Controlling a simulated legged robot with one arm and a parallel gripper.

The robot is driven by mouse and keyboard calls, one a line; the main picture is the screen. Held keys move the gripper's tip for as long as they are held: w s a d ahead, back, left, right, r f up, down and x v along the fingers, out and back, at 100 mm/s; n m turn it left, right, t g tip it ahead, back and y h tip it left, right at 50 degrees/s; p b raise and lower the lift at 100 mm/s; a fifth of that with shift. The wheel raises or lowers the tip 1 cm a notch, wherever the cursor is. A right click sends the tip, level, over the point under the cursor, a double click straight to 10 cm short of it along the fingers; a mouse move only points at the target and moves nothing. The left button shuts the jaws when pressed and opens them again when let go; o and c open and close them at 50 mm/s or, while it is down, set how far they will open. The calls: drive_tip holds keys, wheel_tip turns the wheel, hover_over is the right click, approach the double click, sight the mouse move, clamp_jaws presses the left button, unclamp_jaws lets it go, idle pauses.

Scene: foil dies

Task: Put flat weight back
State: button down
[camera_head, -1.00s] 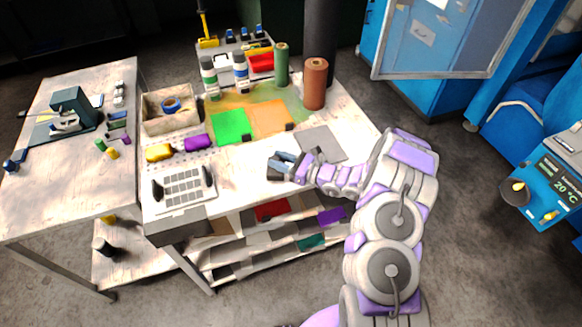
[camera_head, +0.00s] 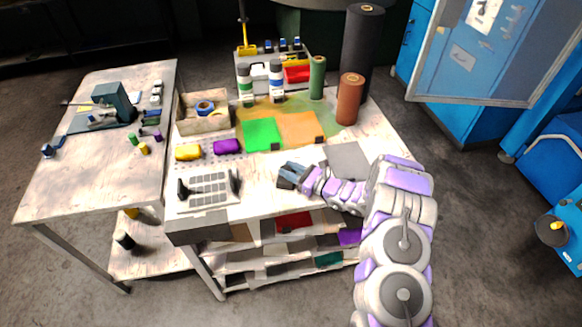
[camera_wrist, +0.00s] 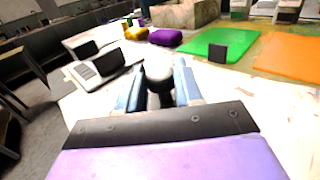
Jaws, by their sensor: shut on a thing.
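My gripper (camera_head: 284,178) is over the front part of the white bench top, between the grey tray and the grey sheet. Another black block (camera_head: 319,140) sits on the orange sheet (camera_head: 300,124).
A grey tray with dark end pieces (camera_head: 208,188) stands front left. Yellow (camera_head: 188,152) and purple (camera_head: 227,146) pieces lie behind it. A bin (camera_head: 190,120), bottles and upright rolls (camera_head: 349,100) line the back. A grey sheet (camera_head: 349,162) lies right of my gripper.

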drive_tip(key=shift+r, duration=0.15)
drive_tip(key=c, duration=0.7)
unclamp_jaws()
drive_tip(key=shift+c, duration=0.2)
